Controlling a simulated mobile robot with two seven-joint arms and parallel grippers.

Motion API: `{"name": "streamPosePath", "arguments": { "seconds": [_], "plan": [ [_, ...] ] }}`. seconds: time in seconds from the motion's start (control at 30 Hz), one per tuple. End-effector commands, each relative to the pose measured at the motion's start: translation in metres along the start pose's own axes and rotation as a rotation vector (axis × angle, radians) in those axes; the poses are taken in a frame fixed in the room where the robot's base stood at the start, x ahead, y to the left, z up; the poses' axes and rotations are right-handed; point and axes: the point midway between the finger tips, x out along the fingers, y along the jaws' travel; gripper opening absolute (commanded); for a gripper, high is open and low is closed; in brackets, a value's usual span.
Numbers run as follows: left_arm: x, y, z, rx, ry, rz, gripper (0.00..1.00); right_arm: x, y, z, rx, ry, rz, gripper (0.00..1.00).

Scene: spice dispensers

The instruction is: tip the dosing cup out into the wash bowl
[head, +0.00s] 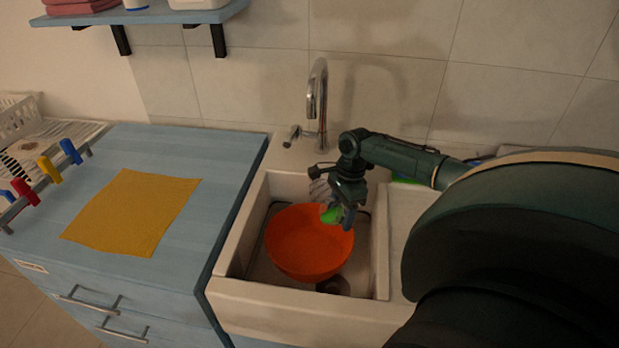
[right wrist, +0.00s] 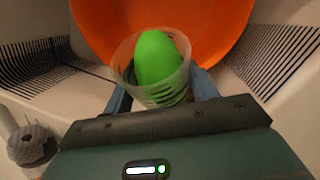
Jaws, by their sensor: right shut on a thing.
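The dosing cup (right wrist: 168,96) is a clear plastic cup with dark slits in its side, seen in the right wrist view. A smooth green rounded thing (right wrist: 157,56) shows at its mouth and appears to be inside it. My right gripper (head: 343,213) is shut on the cup, with a blue finger on each side. It holds it above the right part of the orange wash bowl (head: 304,252). In the head view only the green (head: 330,215) shows clearly; the cup's wall is hard to make out. My left gripper is not in view.
The bowl stands in a white sink (head: 250,230) under a metal tap (head: 318,105). A blue counter (head: 225,170) with a yellow cloth (head: 133,212) lies to the left. A rack of coloured clips (head: 48,170) is at the far left. My right arm hides the right side.

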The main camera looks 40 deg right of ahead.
Motion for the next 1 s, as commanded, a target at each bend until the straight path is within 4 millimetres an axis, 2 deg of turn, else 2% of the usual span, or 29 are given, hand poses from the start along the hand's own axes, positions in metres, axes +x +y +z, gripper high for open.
{"name": "streamPosePath", "arguments": {
  "seconds": [0.4,1.0],
  "plan": [
    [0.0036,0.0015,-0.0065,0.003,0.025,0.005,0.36,-0.0027,0.0000,0.0009,0.005,0.054,0.001,0.31],
    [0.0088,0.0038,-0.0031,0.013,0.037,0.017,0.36,-0.0019,-0.0003,0.0019,0.011,0.120,0.000,0.31]
  ]
}}
